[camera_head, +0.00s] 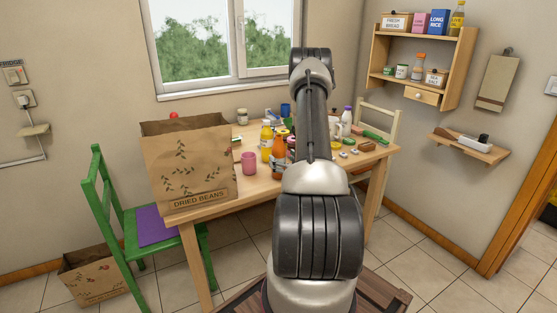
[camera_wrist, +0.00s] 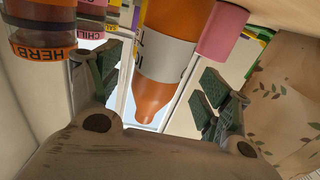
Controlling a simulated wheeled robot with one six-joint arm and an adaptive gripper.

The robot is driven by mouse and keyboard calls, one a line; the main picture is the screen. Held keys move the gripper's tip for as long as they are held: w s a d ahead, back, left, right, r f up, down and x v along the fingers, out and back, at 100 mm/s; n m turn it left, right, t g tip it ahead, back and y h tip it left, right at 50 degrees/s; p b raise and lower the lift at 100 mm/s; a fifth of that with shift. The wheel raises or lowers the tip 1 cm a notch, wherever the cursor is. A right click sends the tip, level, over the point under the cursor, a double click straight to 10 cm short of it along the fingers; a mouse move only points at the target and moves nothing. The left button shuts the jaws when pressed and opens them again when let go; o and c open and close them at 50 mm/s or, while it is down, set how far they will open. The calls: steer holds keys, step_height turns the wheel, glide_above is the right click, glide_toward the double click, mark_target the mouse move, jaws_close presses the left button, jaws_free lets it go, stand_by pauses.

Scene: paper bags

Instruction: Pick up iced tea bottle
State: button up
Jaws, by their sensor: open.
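An orange-brown bottle with a white label (camera_wrist: 158,95) hangs upside down in the wrist view, between the two green-padded fingers of my gripper (camera_wrist: 155,80). It looks like the iced tea bottle; its lettering is mostly cut off. The fingers stand apart, with a gap on each side of the bottle, and hold nothing. In the head view, an orange bottle (camera_head: 279,150) stands upright on the table among other bottles and is probably the same one. My gripper is hidden behind my arm there.
The wooden table (camera_head: 222,207) is crowded. A herb jar (camera_wrist: 38,38) is close to one finger. A yellow bottle (camera_head: 266,138) stands beside the orange one.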

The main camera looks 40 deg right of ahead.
mark_target(281, 157)
steer(key=x, duration=0.4)
steer(key=shift+s, duration=0.1)
steer(key=shift+c, duration=0.2)
steer(key=c, duration=1.2)
steer(key=shift+r, duration=0.1)
